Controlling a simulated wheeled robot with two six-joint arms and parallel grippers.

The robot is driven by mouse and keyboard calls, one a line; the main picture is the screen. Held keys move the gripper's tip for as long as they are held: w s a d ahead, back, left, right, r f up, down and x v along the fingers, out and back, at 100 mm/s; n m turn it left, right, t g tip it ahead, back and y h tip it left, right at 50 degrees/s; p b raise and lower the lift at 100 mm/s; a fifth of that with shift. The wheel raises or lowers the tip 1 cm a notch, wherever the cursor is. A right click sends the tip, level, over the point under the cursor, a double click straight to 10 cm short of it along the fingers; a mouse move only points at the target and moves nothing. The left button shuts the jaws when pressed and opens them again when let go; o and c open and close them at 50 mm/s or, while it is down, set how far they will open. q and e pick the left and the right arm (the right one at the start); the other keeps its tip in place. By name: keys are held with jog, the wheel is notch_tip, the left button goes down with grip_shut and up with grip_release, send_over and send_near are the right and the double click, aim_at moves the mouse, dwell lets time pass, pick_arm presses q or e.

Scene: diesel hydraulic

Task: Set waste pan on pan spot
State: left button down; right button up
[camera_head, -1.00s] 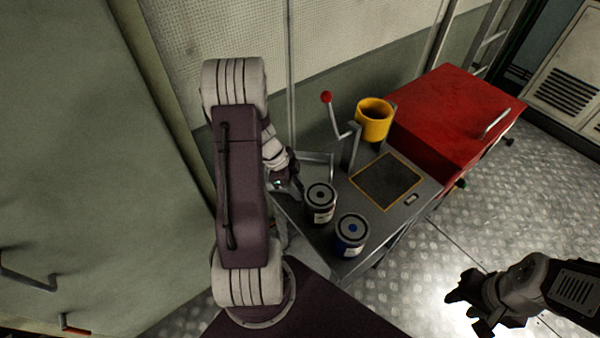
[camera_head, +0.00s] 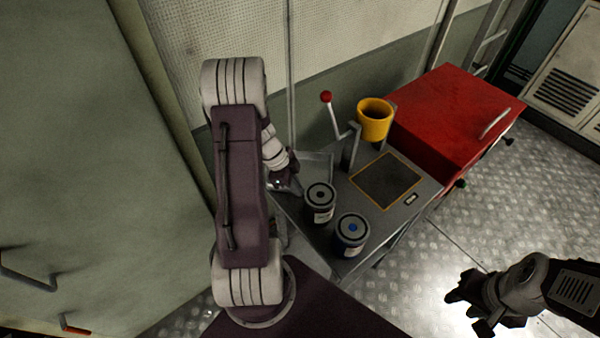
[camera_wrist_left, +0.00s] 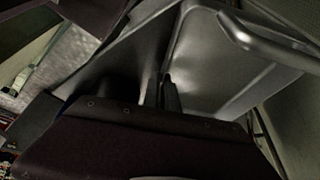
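The waste pan appears to be the grey metal tray (camera_head: 318,160) at the back left of the work table, partly hidden by my left gripper. In the left wrist view, the pan (camera_wrist_left: 215,60) fills the upper right, its bar handle at the top right. My left gripper (camera_head: 291,184) is at its near left side. In the wrist view its fingertips (camera_wrist_left: 162,90) are close together with the pan's wall running between them. The pan spot (camera_head: 387,181) is a dark, yellow-outlined square on the table, bare. My right gripper (camera_head: 466,305) is open and empty over the floor.
Two cans, one grey-topped (camera_head: 319,200) and one blue-marked (camera_head: 351,233), stand at the table's front, left of the spot. A red-knobbed lever (camera_head: 345,130) and yellow cup (camera_head: 375,120) stand behind. A red cabinet (camera_head: 450,110) is at the back right.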

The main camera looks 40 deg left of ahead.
aim_at(278, 191)
pick_arm(q)
jog(key=shift+r, duration=0.1)
dwell(0.8)
jog(key=shift+w+r, duration=0.1)
jog(key=shift+r, duration=0.15)
jog(key=shift+a+r, duration=0.2)
jog(key=shift+a, duration=0.1)
jog(key=s+a, duration=0.1)
jog(key=a, duration=0.1)
jog(key=s+a+b, duration=0.1)
jog(key=a, duration=0.1)
jog(key=s+a, duration=0.2)
jog(key=shift+a+r, duration=0.35)
jog(key=shift+a, duration=0.05)
notch_tip(278, 191, up, 13)
jog(key=shift+d+r+p, duration=0.15)
jog(key=shift+p, duration=0.15)
